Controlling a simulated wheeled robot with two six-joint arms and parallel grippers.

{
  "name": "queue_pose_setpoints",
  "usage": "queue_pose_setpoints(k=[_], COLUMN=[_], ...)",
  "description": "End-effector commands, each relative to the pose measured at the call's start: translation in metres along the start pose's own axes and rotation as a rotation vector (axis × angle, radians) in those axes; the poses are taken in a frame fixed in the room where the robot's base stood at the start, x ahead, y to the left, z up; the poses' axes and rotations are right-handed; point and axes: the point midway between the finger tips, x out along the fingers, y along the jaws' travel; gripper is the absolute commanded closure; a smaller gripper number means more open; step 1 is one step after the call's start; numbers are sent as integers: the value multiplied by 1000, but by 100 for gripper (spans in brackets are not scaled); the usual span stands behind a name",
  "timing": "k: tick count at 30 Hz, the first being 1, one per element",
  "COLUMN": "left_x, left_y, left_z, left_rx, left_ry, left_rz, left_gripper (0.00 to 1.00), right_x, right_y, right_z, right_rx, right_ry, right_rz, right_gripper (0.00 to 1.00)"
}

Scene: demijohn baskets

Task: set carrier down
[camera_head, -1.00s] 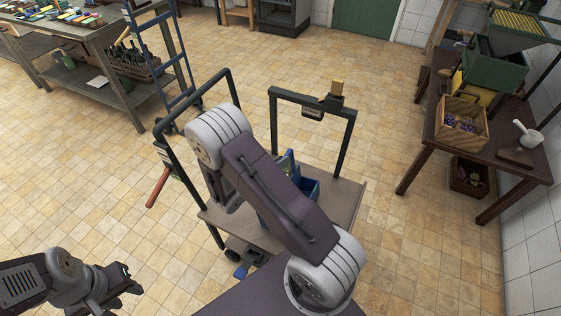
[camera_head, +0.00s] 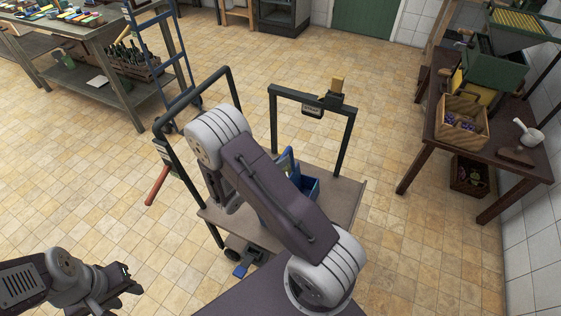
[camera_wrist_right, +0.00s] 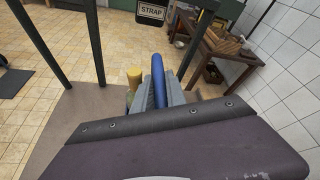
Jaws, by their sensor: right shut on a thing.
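The blue carrier (camera_head: 308,187) shows partly past my right forearm in the head view, over the cart's deck (camera_head: 343,200). I cannot tell whether its base touches the deck. In the right wrist view, its blue handle (camera_wrist_right: 158,78) stands between the grey fingers of my right gripper (camera_wrist_right: 160,98), which is shut on it. A dark purple-grey panel covers the lower part of that view. My right gripper is hidden behind the arm in the head view. My left gripper (camera_head: 128,282) is empty, its dark fingers apart, low at the left over the floor.
The cart has dark upright frames (camera_head: 312,94), one with a strap box and a yellow-topped part. A red handle (camera_head: 157,187) sticks out at its left. A blue hand truck (camera_head: 163,60) stands behind. A wooden table (camera_head: 432,135) with a crate is at right. Tiled floor between is clear.

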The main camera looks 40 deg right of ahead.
Motion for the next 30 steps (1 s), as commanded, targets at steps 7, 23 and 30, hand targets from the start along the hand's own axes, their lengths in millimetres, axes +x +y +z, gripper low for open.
queue_pose_setpoints(k=[7,23,30], left_x=[5,7,7], left_y=[0,0,0], left_z=[1,1,1], left_rx=[0,0,0], left_ry=[0,0,0], left_rz=[0,0,0], left_gripper=[62,62,62], right_x=[2,4,3], right_y=[4,6,6], right_z=[-11,-13,-12], right_rx=[-3,-4,-2], right_ry=[16,15,15], right_rz=[6,7,7], right_gripper=[100,78,58])
